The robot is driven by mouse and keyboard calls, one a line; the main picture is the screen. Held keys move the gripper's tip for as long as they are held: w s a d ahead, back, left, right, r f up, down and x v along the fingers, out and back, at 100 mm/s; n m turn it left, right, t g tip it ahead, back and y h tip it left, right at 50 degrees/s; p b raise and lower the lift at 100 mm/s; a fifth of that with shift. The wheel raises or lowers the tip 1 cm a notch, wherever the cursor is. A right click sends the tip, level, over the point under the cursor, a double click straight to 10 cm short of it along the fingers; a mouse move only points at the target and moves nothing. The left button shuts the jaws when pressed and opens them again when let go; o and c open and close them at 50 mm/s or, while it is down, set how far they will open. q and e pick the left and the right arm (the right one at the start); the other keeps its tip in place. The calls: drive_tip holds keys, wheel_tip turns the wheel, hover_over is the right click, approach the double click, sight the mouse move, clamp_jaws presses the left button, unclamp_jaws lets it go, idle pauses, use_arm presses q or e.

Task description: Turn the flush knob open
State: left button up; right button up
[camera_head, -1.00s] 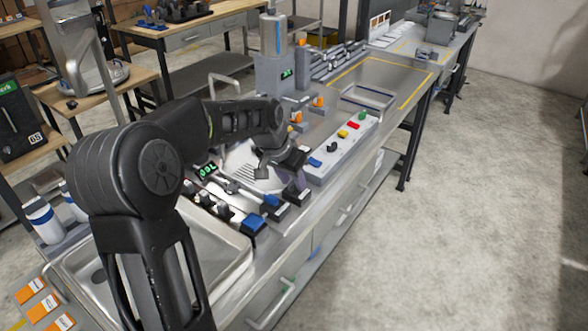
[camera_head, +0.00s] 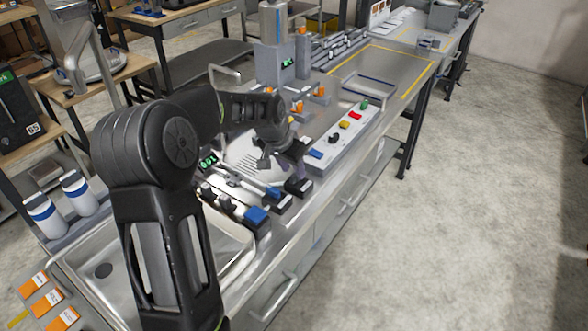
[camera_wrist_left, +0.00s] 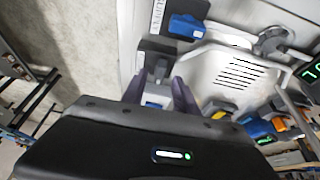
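Several valve-like knobs sit along the front edge of the steel counter. A large blue knob (camera_head: 257,215) is nearest, with a smaller blue one (camera_head: 273,192) behind it. A dark block (camera_head: 299,186) is just below my left gripper (camera_head: 293,152).
A pale panel (camera_head: 340,136) with coloured buttons runs along the counter behind the gripper. A steel sink (camera_head: 95,262) lies at the near left. A grey dispenser (camera_head: 272,62) with a green display stands at the back. Open floor lies to the right.

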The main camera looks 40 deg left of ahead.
use_arm(q)
drive_tip(key=shift+x, duration=1.15)
clamp_jaws()
